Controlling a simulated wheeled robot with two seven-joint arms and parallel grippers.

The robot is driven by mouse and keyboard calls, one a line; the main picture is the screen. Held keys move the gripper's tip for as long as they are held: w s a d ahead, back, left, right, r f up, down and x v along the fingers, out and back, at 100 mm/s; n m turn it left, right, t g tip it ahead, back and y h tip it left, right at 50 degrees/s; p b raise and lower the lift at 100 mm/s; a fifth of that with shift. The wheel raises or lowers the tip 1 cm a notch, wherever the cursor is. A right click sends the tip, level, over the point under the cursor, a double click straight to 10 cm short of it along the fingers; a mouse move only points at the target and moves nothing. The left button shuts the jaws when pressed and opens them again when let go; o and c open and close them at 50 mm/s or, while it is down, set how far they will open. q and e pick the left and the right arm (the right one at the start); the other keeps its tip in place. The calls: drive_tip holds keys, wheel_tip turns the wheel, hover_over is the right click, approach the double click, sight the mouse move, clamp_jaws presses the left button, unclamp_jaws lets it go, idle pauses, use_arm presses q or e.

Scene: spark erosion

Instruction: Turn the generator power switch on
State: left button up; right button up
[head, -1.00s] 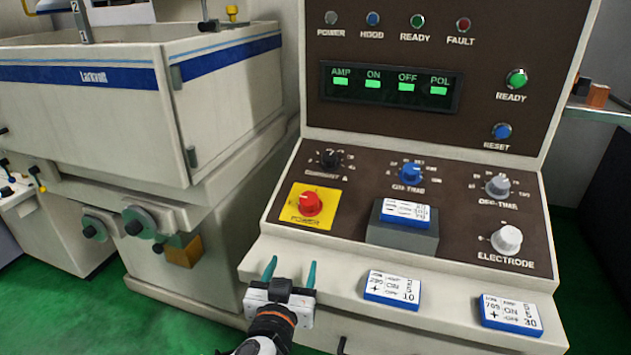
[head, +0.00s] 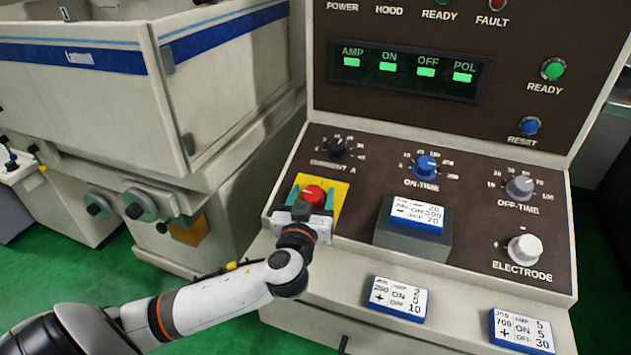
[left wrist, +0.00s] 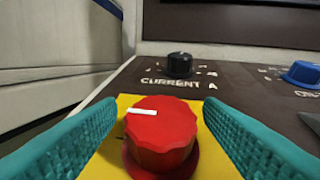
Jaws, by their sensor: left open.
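The generator power switch is a red rotary knob (head: 313,194) on a yellow plate (head: 338,190) at the lower left of the brown control panel. My left gripper (head: 311,197) is open, with its teal fingers on either side of the knob. In the left wrist view the red knob (left wrist: 160,132) sits between the two fingers, with gaps visible on both sides. Its white pointer mark points to the left. My right gripper is not in view.
A black CURRENT knob (head: 337,148) sits just above the yellow plate. A blue ON-TIME knob (head: 426,167) is to the right. A grey block (head: 412,241) bearing a job card stands right of the gripper. Two more cards (head: 397,299) (head: 522,331) lie on the front ledge.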

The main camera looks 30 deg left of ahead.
sight(316, 187)
use_arm(q)
drive_tip(key=x, duration=0.2)
drive_tip(key=shift+w+a+r, duration=0.1)
drive_tip(key=shift+w+r, duration=0.05)
drive_tip(key=shift+w, duration=0.3)
drive_tip(key=shift+a, duration=0.1)
drive_tip(key=c, duration=1)
drive_tip(key=shift+o, duration=0.2)
